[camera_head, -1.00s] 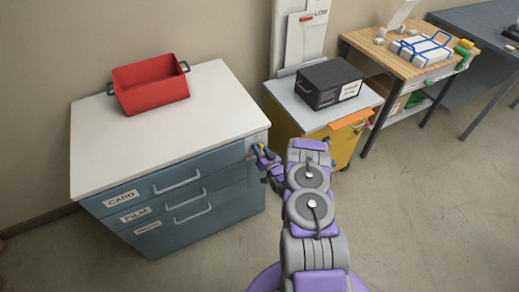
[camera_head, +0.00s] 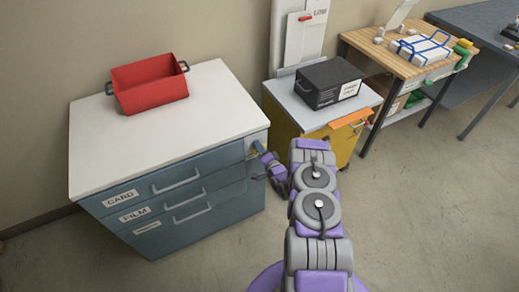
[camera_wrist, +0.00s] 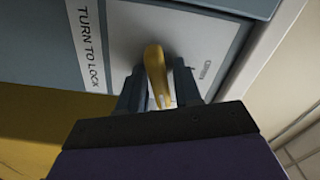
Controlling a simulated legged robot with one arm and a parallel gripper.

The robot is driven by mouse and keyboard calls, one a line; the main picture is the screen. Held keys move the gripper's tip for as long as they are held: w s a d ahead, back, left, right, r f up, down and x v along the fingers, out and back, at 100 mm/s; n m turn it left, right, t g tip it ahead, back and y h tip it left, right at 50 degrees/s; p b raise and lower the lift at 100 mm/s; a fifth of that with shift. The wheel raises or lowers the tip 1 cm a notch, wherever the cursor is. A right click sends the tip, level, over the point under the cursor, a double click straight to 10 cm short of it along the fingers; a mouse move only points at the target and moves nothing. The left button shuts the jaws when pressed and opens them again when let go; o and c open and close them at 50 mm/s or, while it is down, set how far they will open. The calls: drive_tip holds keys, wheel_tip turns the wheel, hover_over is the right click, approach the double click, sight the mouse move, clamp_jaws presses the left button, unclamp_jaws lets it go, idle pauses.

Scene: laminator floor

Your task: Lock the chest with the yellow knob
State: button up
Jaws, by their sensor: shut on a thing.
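The chest (camera_head: 215,165) is a blue-grey drawer unit with a white top, at the left in the head view. Its drawers carry the labels CARD, FILM and a third too small to read, and they look closed. In the wrist view the yellow knob (camera_wrist: 156,72) stands out from a light plate (camera_wrist: 150,38) marked TURN TO LOCK on the chest. My gripper (camera_wrist: 160,98) is shut on the yellow knob, one finger on each side of it. In the head view my gripper (camera_head: 262,152) is at the chest's right front corner, and the knob is mostly hidden there.
A red bin (camera_head: 150,84) sits on the chest's top. A yellow cabinet (camera_head: 310,134) with a black box (camera_head: 328,82) on it stands to the right. A wooden bench (camera_head: 390,62) is farther right. The floor in front is clear.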

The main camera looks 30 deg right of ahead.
drive_tip(key=shift+d+f+m, duration=0.1)
drive_tip(key=shift+m, duration=0.9)
drive_tip(key=shift+d+f+m, duration=0.1)
drive_tip(key=shift+m, duration=0.9)
drive_tip(key=shift+s, duration=0.1)
drive_tip(key=o, duration=0.7)
drive_tip(key=shift+d, duration=0.1)
drive_tip(key=shift+o, duration=0.2)
drive_tip(key=s+p, duration=0.3)
drive_tip(key=s, duration=1.4)
drive_tip(key=shift+d, duration=0.3)
drive_tip(key=shift+s+f, duration=0.1)
